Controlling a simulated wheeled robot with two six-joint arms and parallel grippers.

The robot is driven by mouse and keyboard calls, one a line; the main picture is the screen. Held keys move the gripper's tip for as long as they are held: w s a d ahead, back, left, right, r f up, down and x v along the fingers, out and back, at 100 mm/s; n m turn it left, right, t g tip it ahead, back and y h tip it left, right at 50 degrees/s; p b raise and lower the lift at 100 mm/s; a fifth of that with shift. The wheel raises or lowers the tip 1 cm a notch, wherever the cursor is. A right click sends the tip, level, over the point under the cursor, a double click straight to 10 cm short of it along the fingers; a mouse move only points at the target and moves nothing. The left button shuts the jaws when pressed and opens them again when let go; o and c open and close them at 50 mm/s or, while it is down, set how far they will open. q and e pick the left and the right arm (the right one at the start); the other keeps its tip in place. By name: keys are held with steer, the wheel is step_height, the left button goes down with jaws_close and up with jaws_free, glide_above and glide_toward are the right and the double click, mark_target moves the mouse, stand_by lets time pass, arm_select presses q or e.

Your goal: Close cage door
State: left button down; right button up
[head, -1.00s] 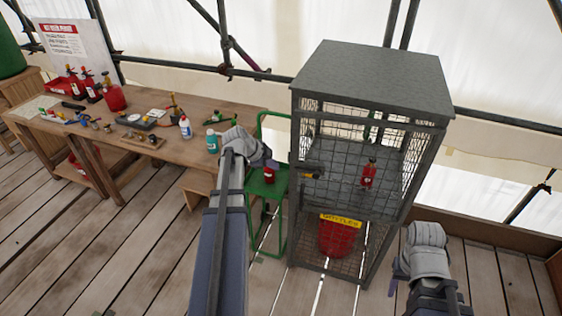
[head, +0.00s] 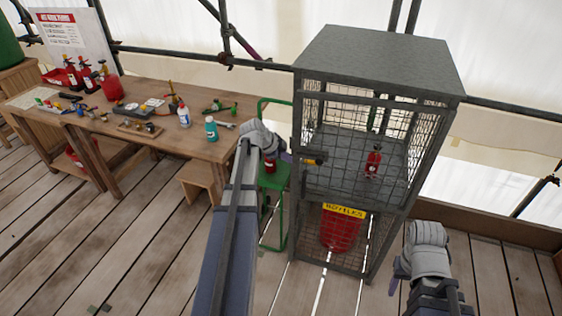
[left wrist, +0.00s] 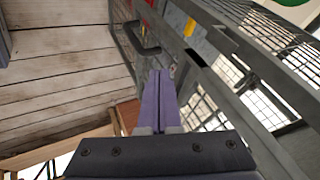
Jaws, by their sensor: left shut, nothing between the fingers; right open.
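The grey wire-mesh cage (head: 345,62) stands right of centre in the head view. Its front mesh door (head: 335,182) looks flush or nearly flush with the frame; a small gap cannot be ruled out. A dark and yellow latch (head: 315,161) sits at the door's left edge. My left gripper (head: 285,157) is shut and empty, just left of the latch; contact cannot be told. In the left wrist view its purple fingers (left wrist: 160,92) are together beside the grey cage frame (left wrist: 235,75). My right gripper (head: 396,274) is open and empty, low at the cage's right.
A red bottle (head: 373,162) stands on the cage shelf, and a red bucket (head: 340,232) labelled BOTTLES is below. A green stand (head: 274,215) is close to the cage's left side. A cluttered wooden bench (head: 150,95) is at left. Plank floor in front is clear.

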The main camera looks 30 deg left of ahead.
arm_select(q)
steer(key=shift+w+a+f, duration=0.15)
steer(key=shift+w+a, duration=0.05)
steer(key=shift+w, duration=0.55)
steer(key=shift+w+a+f, duration=0.15)
steer(key=shift+w, duration=0.55)
steer(key=shift+w+a+f, duration=0.15)
steer(key=shift+w+a, duration=0.05)
steer(key=shift+w, duration=0.55)
arm_select(e)
steer(key=shift+f, duration=0.45)
arm_select(q)
steer(key=w, duration=0.1)
steer(key=w+a, duration=0.1)
steer(key=w, duration=0.2)
steer(key=shift+a, duration=0.35)
steer(key=shift+s, duration=0.15)
steer(key=shift+d, duration=0.1)
